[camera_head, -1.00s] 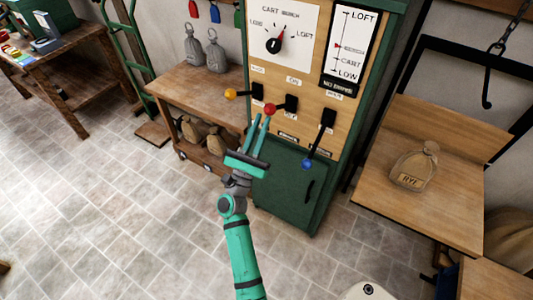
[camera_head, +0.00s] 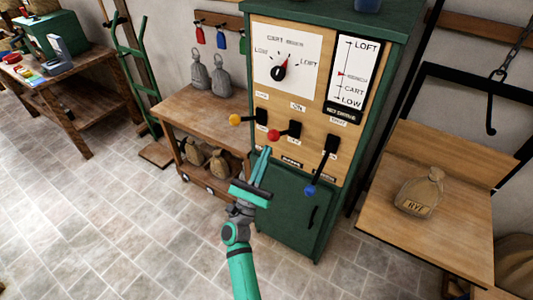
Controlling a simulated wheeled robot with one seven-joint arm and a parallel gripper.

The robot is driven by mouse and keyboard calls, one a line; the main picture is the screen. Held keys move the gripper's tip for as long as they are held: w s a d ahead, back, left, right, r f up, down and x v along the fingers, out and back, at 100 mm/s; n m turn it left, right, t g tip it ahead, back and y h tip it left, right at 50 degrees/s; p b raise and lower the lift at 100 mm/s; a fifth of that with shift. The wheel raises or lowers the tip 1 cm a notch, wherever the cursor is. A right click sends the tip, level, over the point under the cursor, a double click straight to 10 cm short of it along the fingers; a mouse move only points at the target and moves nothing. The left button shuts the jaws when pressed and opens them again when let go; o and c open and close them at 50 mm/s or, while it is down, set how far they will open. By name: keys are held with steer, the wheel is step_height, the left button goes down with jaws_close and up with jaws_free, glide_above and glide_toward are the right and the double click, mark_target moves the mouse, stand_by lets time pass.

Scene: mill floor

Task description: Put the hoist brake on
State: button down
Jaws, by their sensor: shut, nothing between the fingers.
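The green hoist cabinet (camera_head: 285,215) has a wooden panel with three levers. The yellow-knobbed lever (camera_head: 236,119) is at left, the red-knobbed lever (camera_head: 274,134) in the middle, and the blue-knobbed lever (camera_head: 310,190) at right, hanging down. The yellow and red knobs point out to the left. The small lever labels are too blurred to tell which is the brake. The dial (camera_head: 280,68) has its pointer up and right; the level gauge (camera_head: 352,75) has a red marker mid-scale. My gripper (camera_head: 266,150) is shut and empty, its tips just below the red knob in the picture.
A sack marked RYE (camera_head: 420,192) sits on the wooden platform (camera_head: 385,190) at right, by a chain hook (camera_head: 491,115). The tiled floor at left is clear.

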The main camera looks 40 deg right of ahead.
steer(key=s+a+r, duration=0.1)
steer(key=s+a, duration=0.2)
steer(key=a, duration=0.6)
steer(key=shift+a+r, duration=0.15)
steer(key=shift+a, duration=0.25)
steer(key=shift+w, duration=0.1)
